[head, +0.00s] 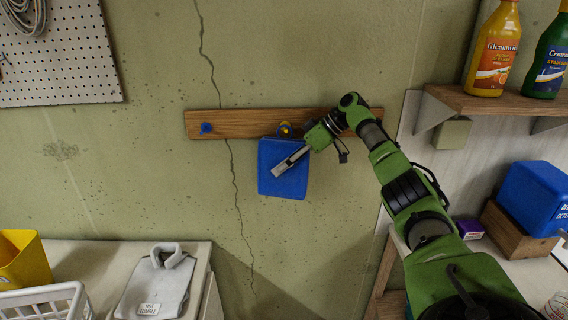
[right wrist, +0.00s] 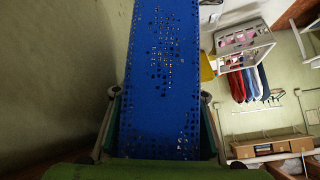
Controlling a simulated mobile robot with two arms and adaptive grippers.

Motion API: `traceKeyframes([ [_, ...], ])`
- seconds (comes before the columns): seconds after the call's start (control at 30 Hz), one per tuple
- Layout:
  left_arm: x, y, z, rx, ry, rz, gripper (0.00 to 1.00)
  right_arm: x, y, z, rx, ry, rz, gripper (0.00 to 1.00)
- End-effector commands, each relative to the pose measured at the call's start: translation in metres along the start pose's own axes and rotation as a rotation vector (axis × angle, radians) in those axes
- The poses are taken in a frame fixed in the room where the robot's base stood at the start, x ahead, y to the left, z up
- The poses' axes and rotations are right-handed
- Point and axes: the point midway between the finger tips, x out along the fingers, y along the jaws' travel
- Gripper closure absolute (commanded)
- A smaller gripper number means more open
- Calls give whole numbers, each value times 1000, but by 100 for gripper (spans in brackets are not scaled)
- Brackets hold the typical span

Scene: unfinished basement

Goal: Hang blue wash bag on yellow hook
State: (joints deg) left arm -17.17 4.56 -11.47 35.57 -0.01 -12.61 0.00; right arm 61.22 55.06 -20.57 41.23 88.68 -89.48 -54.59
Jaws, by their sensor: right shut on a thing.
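The blue wash bag (head: 268,180) is upright and flat, close in front of the wall, just below the yellow hook (head: 284,129) on the wooden rail. Its top edge is near the hook; I cannot tell whether any loop is around it. My right gripper (head: 278,171) is shut on the bag, its finger lying across the bag's face from the upper right. In the right wrist view, the perforated blue bag (right wrist: 162,75) runs between the two fingers of the right gripper (right wrist: 160,95). My left gripper is not in view.
A blue hook (head: 206,127) is on the rail (head: 240,122) to the left. A shelf (head: 490,101) with bottles is at upper right; a blue box (head: 530,195) sits below it.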

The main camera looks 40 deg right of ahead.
Motion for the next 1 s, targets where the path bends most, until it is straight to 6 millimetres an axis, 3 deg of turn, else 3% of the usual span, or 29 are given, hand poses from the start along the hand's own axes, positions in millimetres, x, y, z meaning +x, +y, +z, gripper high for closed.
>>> traceKeyframes([
  [0.47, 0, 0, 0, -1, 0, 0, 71, 2, 0, 4, 3, -9, -3, 86],
  [0.5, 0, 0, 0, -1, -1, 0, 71, 2, 0, 4, 3, -9, -3, 58],
  [0.57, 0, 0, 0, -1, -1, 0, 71, 2, 0, 4, 3, -10, -3, 42],
  [1.0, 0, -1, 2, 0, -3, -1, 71, -5, 0, 2, 2, -4, 0, 41],
])
